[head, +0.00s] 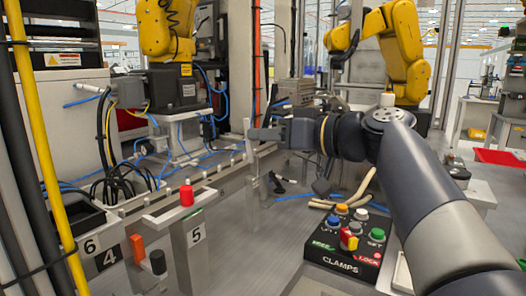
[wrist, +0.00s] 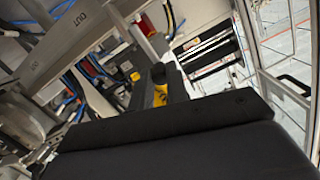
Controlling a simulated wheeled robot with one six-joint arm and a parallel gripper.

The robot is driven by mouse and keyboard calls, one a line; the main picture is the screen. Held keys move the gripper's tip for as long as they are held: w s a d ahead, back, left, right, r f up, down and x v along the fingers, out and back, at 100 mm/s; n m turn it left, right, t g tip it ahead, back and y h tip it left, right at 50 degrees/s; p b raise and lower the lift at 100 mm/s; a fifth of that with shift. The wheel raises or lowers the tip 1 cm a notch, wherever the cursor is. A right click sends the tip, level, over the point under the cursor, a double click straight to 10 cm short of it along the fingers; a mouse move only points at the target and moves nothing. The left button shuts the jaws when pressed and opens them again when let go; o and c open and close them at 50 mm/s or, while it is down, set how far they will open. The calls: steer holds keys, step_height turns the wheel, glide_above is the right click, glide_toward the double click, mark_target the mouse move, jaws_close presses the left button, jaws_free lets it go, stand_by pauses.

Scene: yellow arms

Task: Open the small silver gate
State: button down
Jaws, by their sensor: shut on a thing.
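My gripper (head: 264,134) reaches in from the right at the middle of the head view, its fingers closed around the top of a slim silver upright (head: 253,178). This upright looks like part of the small silver gate, but the rest of the gate is hard to make out. In the wrist view, a grey metal bar marked OUT (wrist: 85,38) runs across the upper left. My dark gripper body fills the bottom of the wrist view and hides the grip itself.
A black CLAMPS box (head: 345,245) with coloured buttons stands at front right. A silver stand marked 5 (head: 196,235) carries a red cylinder (head: 187,195). Dark bins (head: 85,222) are at left. Yellow robot arms (head: 165,30) stand behind. Blue hoses and a grey floor lie between.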

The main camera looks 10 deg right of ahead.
steer(key=shift+d+y+b, duration=0.1)
steer(key=shift+y+b, duration=0.2)
steer(key=shift+b, duration=0.05)
stand_by(0.3)
steer(key=c, duration=1.4)
jaws_free()
steer(key=shift+o, duration=0.2)
steer(key=shift+s+d, duration=0.1)
steer(key=f+p+v, duration=0.1)
steer(key=v, duration=0.9)
steer(key=shift+s+d+r+p, duration=0.15)
steer(key=shift+s+r+p, duration=0.15)
steer(key=shift+r, duration=0.15)
steer(key=r+b+x, duration=0.1)
steer(key=x, duration=0.9)
steer(key=shift+w+a+f+b, duration=0.25)
steer(key=shift+w+f+b, duration=0.1)
steer(key=shift+f, duration=0.15)
